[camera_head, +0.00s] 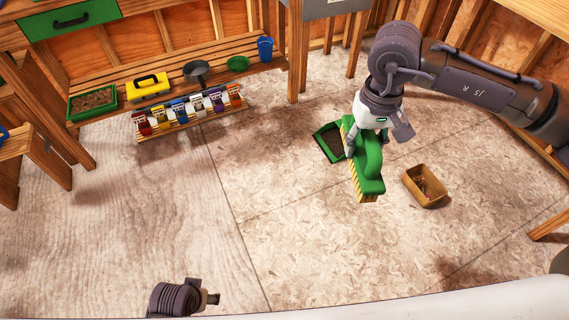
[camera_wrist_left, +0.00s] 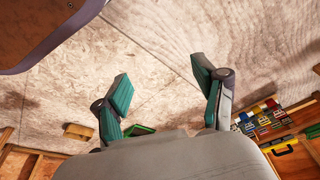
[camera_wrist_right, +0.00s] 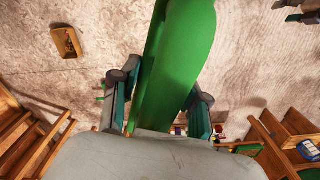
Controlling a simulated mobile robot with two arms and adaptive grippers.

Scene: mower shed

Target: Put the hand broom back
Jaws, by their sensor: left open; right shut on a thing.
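The hand broom (camera_head: 369,163) is green with pale yellow bristles. My right gripper (camera_head: 368,140) is shut on it and holds it, seemingly above the floor, bristles facing down and left in the head view. In the right wrist view the broom's green body (camera_wrist_right: 178,60) lies between the two fingers (camera_wrist_right: 160,105) and hides much of the floor behind. My left gripper (camera_wrist_left: 165,95) is open and empty in the left wrist view. In the head view only a part of my left gripper (camera_head: 208,299) shows at the bottom edge, far from the broom.
A green tray with dark contents (camera_head: 327,143) is behind the broom. A tan box (camera_head: 425,187) stands right of it on the floor. A low wooden shelf (camera_head: 225,52) at the back bears a yellow toolbox (camera_head: 148,85), seed packets, bowls and a blue cup (camera_head: 265,48). The floor's left and middle are clear.

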